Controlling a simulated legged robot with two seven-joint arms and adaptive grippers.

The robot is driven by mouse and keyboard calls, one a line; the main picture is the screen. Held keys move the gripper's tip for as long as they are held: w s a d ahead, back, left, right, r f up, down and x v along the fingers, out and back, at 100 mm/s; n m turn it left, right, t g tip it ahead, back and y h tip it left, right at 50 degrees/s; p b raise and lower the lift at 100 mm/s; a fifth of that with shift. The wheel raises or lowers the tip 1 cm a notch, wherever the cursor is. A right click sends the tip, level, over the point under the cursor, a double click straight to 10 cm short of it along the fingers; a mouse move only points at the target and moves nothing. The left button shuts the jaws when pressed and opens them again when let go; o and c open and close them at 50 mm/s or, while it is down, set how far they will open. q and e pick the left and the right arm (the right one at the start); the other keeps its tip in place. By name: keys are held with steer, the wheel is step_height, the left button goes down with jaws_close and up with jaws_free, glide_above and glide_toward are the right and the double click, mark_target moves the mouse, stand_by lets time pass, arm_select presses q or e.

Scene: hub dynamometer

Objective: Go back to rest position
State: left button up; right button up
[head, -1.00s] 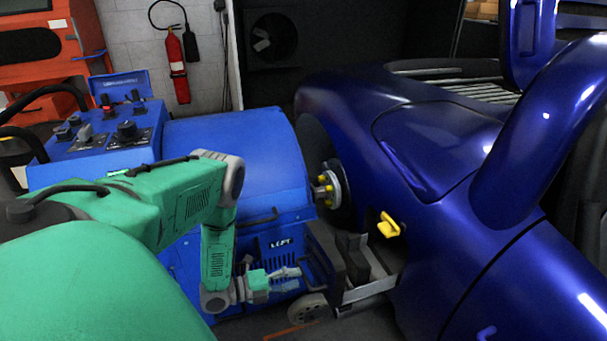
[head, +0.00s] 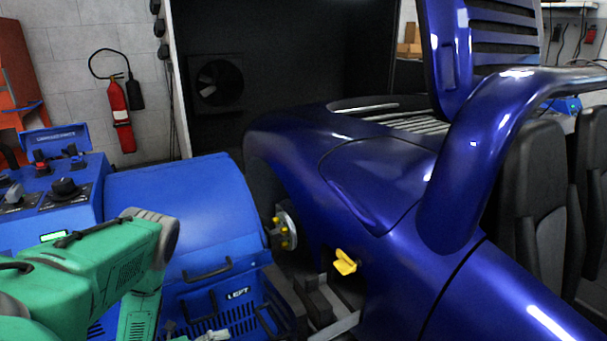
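My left arm, green with grey joints, comes in from the lower left and bends down in front of the blue dynamometer unit (head: 180,195) marked LEFT. Only a small grey part of my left gripper (head: 212,335) shows at the bottom edge; its fingers are cut off, so its opening cannot be judged. My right arm and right gripper are not in view. The dynamometer unit stands beside the wheel hub (head: 284,229) with yellow nuts on the dark blue car (head: 370,230).
A blue control panel (head: 50,195) with knobs stands at the left. A yellow handle-like part (head: 345,262) is on the car's side. A red fire extinguisher (head: 120,115) hangs on the back wall. Black seats (head: 540,190) show at the right.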

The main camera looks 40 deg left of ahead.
arm_select(q)
steer(key=shift+d, duration=0.1)
steer(key=w+d+f+n+g+y, duration=0.1)
steer(key=w+d+f+n+g, duration=0.1)
steer(key=d+n, duration=0.35)
steer(key=w+d+f+n+g+y, duration=0.1)
steer(key=w+d+n+g, duration=0.1)
steer(key=d+n, duration=0.3)
steer(key=s+d+n+g+y, duration=0.2)
steer(key=s+d+n+g, duration=0.2)
steer(key=d, duration=0.3)
steer(key=s+d+r+n+g+y, duration=0.1)
steer(key=s+r+n+g, duration=0.3)
steer(key=s, duration=0.3)
steer(key=s+r+n+g+y, duration=0.1)
steer(key=s+r+n+g, duration=0.25)
steer(key=s, duration=0.35)
step_height(320, 180, up, 6)
steer(key=w+d+t+p, duration=0.1)
steer(key=w+p, duration=0.2)
steer(key=p, duration=0.3)
steer(key=shift+f, duration=0.15)
